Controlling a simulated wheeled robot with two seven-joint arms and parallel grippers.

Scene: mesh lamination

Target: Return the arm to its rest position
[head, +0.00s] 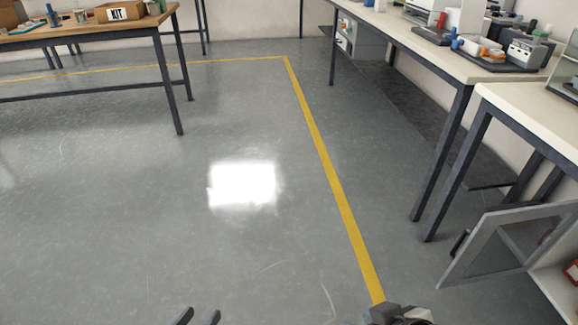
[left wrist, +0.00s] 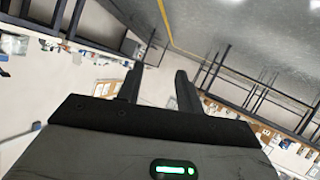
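My left gripper (head: 197,317) shows at the bottom edge of the head view as two dark fingertips with a gap between them. In the left wrist view its two black fingers (left wrist: 157,88) stand apart with nothing between them, so it is open and empty. A dark, rounded part of my right arm shows at the bottom edge of the head view, right of the middle. No fingers can be made out on it. Neither arm touches anything that I can see.
A table with a KIT box (head: 120,12) stands at the far left. Benches with devices (head: 495,50) line the right side. An open framed glass door (head: 505,245) juts out at the lower right. The grey floor (head: 130,230) with a yellow line (head: 335,190) is clear.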

